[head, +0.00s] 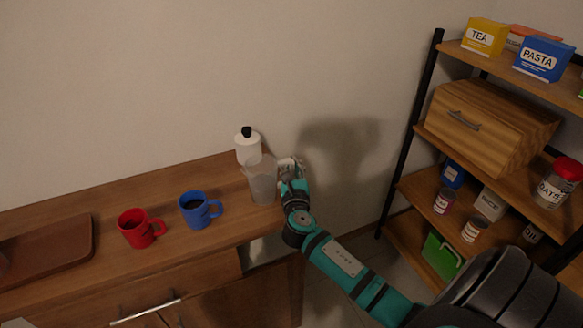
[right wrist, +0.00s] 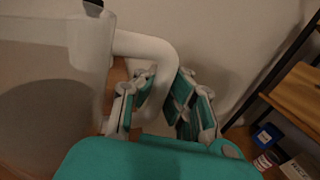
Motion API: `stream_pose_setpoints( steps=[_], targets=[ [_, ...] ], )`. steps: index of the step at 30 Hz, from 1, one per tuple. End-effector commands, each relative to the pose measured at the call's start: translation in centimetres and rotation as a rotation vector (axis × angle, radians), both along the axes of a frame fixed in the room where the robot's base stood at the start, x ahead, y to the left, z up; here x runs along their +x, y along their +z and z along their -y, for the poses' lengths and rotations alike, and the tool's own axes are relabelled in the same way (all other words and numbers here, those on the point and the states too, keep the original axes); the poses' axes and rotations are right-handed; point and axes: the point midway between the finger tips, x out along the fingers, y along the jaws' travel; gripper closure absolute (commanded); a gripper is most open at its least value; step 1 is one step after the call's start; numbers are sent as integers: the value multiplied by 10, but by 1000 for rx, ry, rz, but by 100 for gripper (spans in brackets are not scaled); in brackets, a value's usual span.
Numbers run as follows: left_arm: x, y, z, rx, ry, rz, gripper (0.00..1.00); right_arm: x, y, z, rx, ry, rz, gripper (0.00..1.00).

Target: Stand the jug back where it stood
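The jug (head: 262,181) is a translucent pale vessel near the right end of the wooden counter, in front of a white bottle. It looks upright. In the right wrist view, the jug (right wrist: 50,100) fills the left side, and its white curved handle (right wrist: 152,48) reaches between my fingers. My right gripper (head: 287,166) is at the jug's right side. Its fingers, seen in the right wrist view (right wrist: 165,95), are closed about the handle, one on each side. I cannot tell whether the jug's base touches the counter. My left gripper is out of view.
The white bottle with a black cap (head: 248,146) stands close behind the jug. A blue mug (head: 196,210) and a red mug (head: 135,229) stand to its left, beside a brown tray (head: 88,252). A shelf rack (head: 412,127) with boxes and jars stands at right.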

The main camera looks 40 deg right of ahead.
Motion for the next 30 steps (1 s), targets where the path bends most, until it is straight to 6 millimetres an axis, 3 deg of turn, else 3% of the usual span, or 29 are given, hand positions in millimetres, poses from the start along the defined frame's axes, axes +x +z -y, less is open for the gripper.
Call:
stream_pose_setpoints(
  steps=[5, 12, 22, 30],
  targets=[
    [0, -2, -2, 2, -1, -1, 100, 0, -3, 0, -1, 0, -1, 100],
    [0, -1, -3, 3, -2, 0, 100, 0, -2, 0, -1, 0, -1, 71],
    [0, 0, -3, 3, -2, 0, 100, -2, 0, -2, 1, 1, -1, 71],
    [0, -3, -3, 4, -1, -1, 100, -43, -1, -29, 1, 3, -2, 71]
  ],
)
